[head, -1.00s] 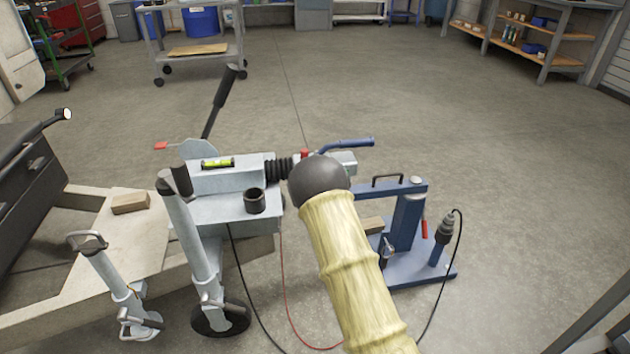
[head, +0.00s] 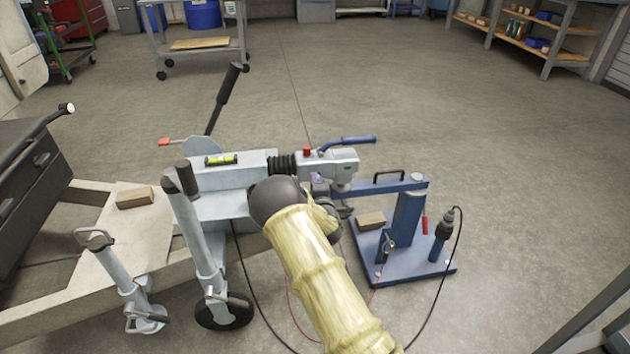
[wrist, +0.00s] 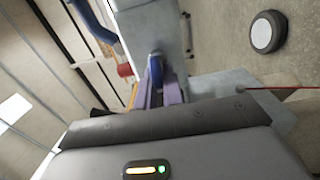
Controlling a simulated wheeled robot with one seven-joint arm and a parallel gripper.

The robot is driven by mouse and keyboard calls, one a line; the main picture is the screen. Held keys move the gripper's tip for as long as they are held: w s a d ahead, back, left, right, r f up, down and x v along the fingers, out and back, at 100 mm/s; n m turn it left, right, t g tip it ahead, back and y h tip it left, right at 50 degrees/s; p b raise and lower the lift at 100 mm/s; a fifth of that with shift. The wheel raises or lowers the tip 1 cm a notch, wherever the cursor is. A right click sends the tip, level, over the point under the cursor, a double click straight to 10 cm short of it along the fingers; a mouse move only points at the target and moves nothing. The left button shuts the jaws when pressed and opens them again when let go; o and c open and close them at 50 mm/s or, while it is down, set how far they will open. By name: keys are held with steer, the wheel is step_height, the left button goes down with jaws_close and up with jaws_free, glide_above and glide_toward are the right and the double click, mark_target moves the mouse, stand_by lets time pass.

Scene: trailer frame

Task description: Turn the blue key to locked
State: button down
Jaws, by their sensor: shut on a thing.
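The grey coupling head (head: 335,163) with its blue handle (head: 345,142) and red button (head: 307,151) sits at the end of the trailer drawbar. In the wrist view the blue key (wrist: 156,66) stands at the grey coupling housing (wrist: 150,28). My gripper (wrist: 159,85) is shut on the blue key, one purple-grey finger on each side. In the head view my gripper (head: 319,184) is at the near side of the coupling head; my arm hides much of it and the key cannot be made out there.
A blue stand (head: 405,225) with a base plate is under and right of the coupling head. A jockey-wheel post (head: 200,225) and a black handbrake lever (head: 224,100) stand left. Thin cables hang near my arm.

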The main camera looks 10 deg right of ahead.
steer(key=shift+f, duration=0.1)
stand_by(0.4)
steer(key=c, duration=1.5)
jaws_free()
steer(key=shift+s, duration=0.15)
steer(key=s+p, duration=0.5)
steer(key=s, duration=1.2)
steer(key=shift+s, duration=0.1)
